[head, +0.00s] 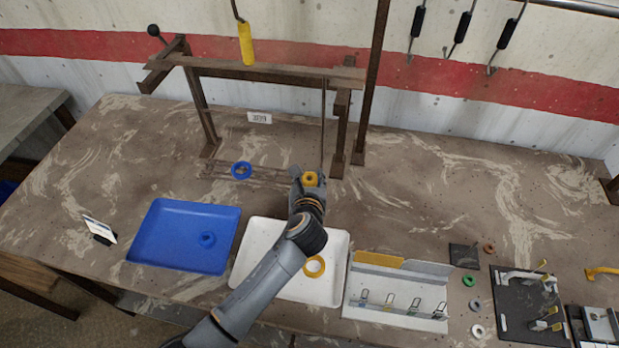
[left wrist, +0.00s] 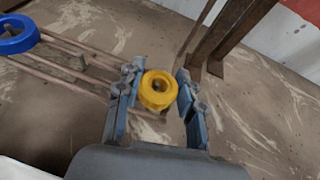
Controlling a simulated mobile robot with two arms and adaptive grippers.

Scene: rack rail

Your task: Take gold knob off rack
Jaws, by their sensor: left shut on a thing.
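The gold knob (head: 311,179), a round yellow piece with a hole in its middle, sits between the fingers of my left gripper (head: 308,181). The left wrist view shows the gold knob (left wrist: 158,90) with one blue-grey finger on each side; the left gripper (left wrist: 158,95) is shut on it. The dark rack frame (head: 255,71) stands behind, with low rails (left wrist: 75,62) near the tabletop. The knob is over the right end of these rails; I cannot tell whether it touches them. A blue knob (head: 241,170) is on the rails further left. It also shows in the wrist view (left wrist: 14,38).
A blue tray (head: 170,225) holds a blue ring, and a white tray (head: 338,245) under my arm holds a yellow ring. A hook holder (head: 400,312) stands right of it. A dark rack post (head: 341,130) rises close behind the gripper. The table's right rear is clear.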

